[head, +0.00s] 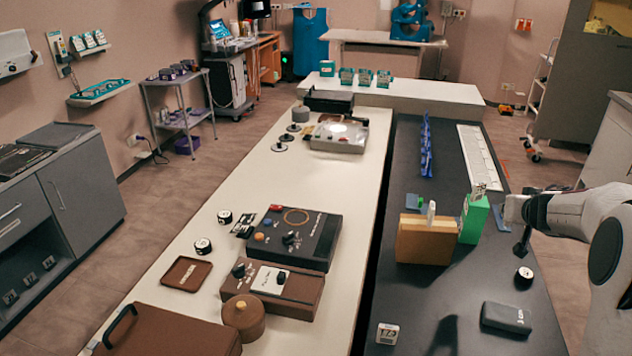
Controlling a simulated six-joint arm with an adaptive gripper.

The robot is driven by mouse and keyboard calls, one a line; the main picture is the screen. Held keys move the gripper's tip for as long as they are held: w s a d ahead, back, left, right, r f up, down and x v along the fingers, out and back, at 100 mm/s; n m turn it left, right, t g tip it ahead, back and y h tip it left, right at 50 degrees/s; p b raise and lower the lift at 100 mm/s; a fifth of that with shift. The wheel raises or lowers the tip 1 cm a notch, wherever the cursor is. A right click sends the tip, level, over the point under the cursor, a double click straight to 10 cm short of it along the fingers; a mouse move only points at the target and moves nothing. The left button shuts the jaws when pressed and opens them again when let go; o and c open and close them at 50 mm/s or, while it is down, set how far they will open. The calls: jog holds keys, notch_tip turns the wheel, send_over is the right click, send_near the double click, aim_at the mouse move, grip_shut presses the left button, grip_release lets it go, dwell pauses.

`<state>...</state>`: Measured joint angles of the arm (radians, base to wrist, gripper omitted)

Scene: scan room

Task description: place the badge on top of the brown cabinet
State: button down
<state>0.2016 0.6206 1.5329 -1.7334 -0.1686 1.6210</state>
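A tan-brown box-shaped block (425,243), the likeliest brown cabinet, stands on the dark worktop right of centre. A small white upright piece (431,213) shows at its top edge; I cannot tell whether it rests there or stands behind. A green box (472,222) stands at its right, with a small pale printed piece (478,190) at its top. A small white tag with dark print (388,333) lies at the near left of the dark worktop. Which of these is the badge is unclear. My gripper (508,220) is right of the green box, its fingers too small to read.
A dark case (506,317) and a small round dial (523,277) lie on the near dark worktop. A blue upright strip (426,147) and a white tray (481,157) lie farther back. The pale left bench (333,190) holds brown and black devices.

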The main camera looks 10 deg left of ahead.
jog(key=shift+r, duration=4.5)
jog(key=w+a+n+g+y, duration=0.1)
jog(key=w+a+n+y, duration=0.1)
jog(key=a, duration=1.1)
jog(key=w+a+n+y, duration=0.2)
jog(key=a+n, duration=0.1)
jog(key=a, duration=0.9)
jog(key=s+a+n+g+y, duration=0.25)
jog(key=s+a, duration=0.25)
jog(key=a, duration=0.9)
jog(key=s+a+n+g+y, duration=0.1)
jog(key=s+a+n+y, duration=0.3)
jog(key=a, duration=1)
jog(key=s+a+n+g+h, duration=0.15)
jog(key=s+a, duration=0.55)
jog(key=a, duration=0.7)
jog(key=s+a+n+g+y, duration=0.2)
jog(key=s+a+n+g, duration=0.3)
jog(key=s+a, duration=1.4)
notch_tip(320, 180, down, 18)
jog(key=s, duration=0.1)
jog(key=shift+d, duration=0.4)
jog(key=shift+f, duration=0.15)
jog(key=shift+f, duration=3.05)
